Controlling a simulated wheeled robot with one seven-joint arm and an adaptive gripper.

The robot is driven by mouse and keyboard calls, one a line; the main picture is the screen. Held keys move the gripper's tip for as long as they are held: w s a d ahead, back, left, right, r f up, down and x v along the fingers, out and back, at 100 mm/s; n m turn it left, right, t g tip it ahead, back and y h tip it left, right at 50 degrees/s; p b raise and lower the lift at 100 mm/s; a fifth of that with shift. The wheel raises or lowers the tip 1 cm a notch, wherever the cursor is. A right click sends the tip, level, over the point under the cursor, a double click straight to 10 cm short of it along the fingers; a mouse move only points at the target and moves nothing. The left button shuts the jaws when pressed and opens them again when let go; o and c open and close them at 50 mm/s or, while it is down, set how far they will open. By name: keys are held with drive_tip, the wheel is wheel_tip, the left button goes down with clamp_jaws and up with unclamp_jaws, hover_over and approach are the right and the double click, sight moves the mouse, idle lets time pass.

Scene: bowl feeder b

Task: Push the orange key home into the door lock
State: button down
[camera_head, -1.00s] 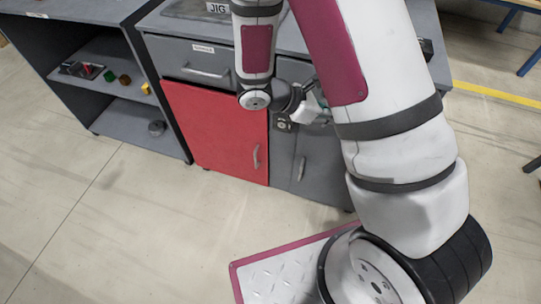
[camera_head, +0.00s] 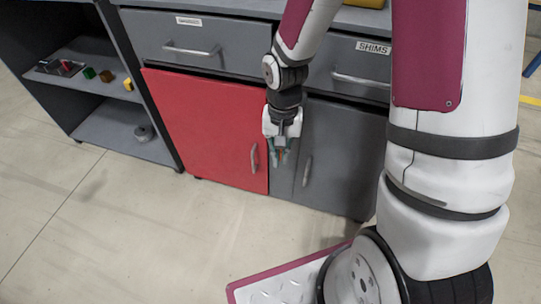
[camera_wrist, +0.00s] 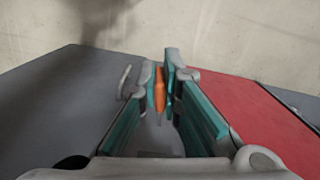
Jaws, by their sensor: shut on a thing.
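My gripper (camera_head: 280,154) hangs fingers-down in front of the seam between the red door (camera_head: 208,128) and the grey door (camera_head: 341,158). It is shut on the orange key (camera_wrist: 159,90), which shows between the teal fingertips in the wrist view. The door lock cannot be made out now; my gripper and wrist cover that part of the front. I cannot tell whether the key touches anything.
The red door has a metal handle (camera_head: 254,157), and the grey door has one (camera_head: 307,170) just right of my gripper. Drawers with handles (camera_head: 190,50) lie above. An open shelf (camera_head: 112,86) with small coloured blocks stands left. The floor in front is clear.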

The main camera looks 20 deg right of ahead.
drive_tip(key=w, duration=0.1)
drive_tip(key=w+a+m+b, duration=0.1)
drive_tip(key=w+m, duration=0.1)
drive_tip(key=shift+a+f+t, duration=0.25)
drive_tip(key=shift+t, duration=0.15)
drive_tip(key=shift+w+d+r+p, duration=0.1)
drive_tip(key=shift+w+d+p, duration=0.05)
drive_tip(key=shift+w+d, duration=0.5)
drive_tip(key=shift+w+d+r+p, duration=0.1)
drive_tip(key=shift+w+d, duration=0.4)
drive_tip(key=shift+w, duration=0.4)
drive_tip(key=shift+w+d+p, duration=0.15)
drive_tip(key=shift+w+d, duration=0.4)
drive_tip(key=shift+w, duration=0.2)
drive_tip(key=shift+w+d+p, duration=0.45)
drive_tip(key=shift+w+d, duration=0.3)
drive_tip(key=shift+w, duration=0.3)
idle(4.0)
